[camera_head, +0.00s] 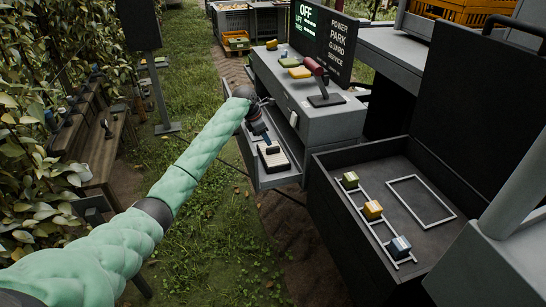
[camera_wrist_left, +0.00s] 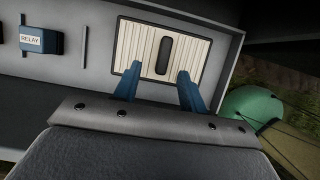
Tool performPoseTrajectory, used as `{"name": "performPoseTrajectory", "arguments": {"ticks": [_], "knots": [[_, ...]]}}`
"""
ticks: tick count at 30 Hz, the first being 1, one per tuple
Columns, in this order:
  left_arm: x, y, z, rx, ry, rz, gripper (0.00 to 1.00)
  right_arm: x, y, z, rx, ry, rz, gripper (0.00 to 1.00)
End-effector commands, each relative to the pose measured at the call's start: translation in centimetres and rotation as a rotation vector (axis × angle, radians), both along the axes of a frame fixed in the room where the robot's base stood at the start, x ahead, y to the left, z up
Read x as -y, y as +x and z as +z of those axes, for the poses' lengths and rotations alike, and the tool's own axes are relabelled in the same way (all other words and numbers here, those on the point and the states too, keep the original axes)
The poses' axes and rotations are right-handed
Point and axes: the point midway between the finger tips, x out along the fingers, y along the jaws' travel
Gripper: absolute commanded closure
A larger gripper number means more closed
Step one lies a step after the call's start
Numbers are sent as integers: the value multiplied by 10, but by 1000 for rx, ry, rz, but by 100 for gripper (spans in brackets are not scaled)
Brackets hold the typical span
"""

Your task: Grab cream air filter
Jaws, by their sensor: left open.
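The cream air filter (camera_wrist_left: 145,50) is a ribbed cream panel with a dark oval grip in its middle, lying in a grey drawer (camera_wrist_left: 238,20). It also shows in the head view (camera_head: 273,158) in the pulled-out drawer below the grey console. My left gripper (camera_wrist_left: 155,80) is open, its two blue fingers over the near edge of the filter, on either side of the dark grip. I cannot tell whether the fingers touch it. In the head view my left gripper (camera_head: 264,138) is just above the filter. My right gripper is not in view.
A blue relay (camera_wrist_left: 36,40) sits left of the filter in the drawer. An open dark bin (camera_head: 430,170) at the right holds green, yellow and blue blocks. Grass lies left of the drawer.

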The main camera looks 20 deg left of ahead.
Motion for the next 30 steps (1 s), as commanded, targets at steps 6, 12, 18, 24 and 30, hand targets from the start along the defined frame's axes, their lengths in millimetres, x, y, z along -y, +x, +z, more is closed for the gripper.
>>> {"name": "performPoseTrajectory", "arguments": {"ticks": [6, 12, 18, 24, 30], "knots": [[10, 2, -18, -1, 2, -1, 58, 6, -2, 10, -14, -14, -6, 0], [20, 7, -42, 1, 2, -1, 58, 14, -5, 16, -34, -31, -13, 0], [23, 9, -50, 2, 1, -1, 58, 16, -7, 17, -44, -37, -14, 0], [23, 9, -50, 2, 1, -1, 64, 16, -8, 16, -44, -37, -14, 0], [23, 9, -50, 1, 1, -1, 100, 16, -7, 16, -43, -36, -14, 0]]}}
